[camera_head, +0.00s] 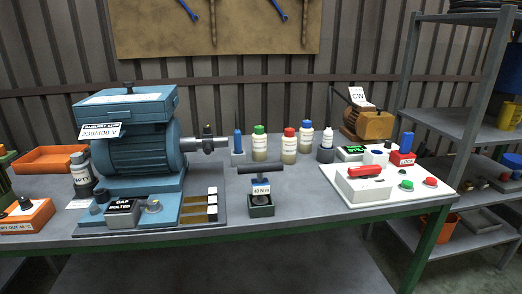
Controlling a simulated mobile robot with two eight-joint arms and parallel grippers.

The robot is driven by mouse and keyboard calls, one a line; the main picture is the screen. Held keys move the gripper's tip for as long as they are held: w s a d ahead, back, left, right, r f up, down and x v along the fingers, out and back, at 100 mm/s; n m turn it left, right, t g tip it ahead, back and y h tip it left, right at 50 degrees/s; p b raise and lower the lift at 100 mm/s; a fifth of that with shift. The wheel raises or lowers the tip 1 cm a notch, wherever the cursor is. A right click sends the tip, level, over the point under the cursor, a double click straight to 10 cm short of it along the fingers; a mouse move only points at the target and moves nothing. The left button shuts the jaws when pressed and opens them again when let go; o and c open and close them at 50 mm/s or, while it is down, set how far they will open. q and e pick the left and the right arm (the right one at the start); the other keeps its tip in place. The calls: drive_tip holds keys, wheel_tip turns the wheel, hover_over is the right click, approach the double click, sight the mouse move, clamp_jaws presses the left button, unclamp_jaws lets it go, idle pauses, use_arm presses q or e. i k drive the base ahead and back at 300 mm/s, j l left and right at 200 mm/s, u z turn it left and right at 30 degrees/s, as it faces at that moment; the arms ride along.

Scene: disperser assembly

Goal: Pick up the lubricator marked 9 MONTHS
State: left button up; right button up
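No label reading 9 MONTHS can be made out. Three pale bottles stand upright near the back of the bench, right of the motor: a green-capped bottle (259,145), a red-capped bottle (289,148) and a blue-capped bottle (305,138). Any markings on them are too small to read. A white canister with a grey top (81,172) stands left of the motor, its label only partly legible. Neither of my grippers is in view.
A blue motor (130,140) fills the left of the bench (320,222). A white panel (385,197) with buttons is at right. An orange tray (48,160) is at back left. Shelving (447,130) stands right.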

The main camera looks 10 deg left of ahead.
sight(306, 140)
drive_tip(key=l+u, duration=0.5)
drive_tip(key=l, duration=1.3)
drive_tip(key=i+u, duration=0.25)
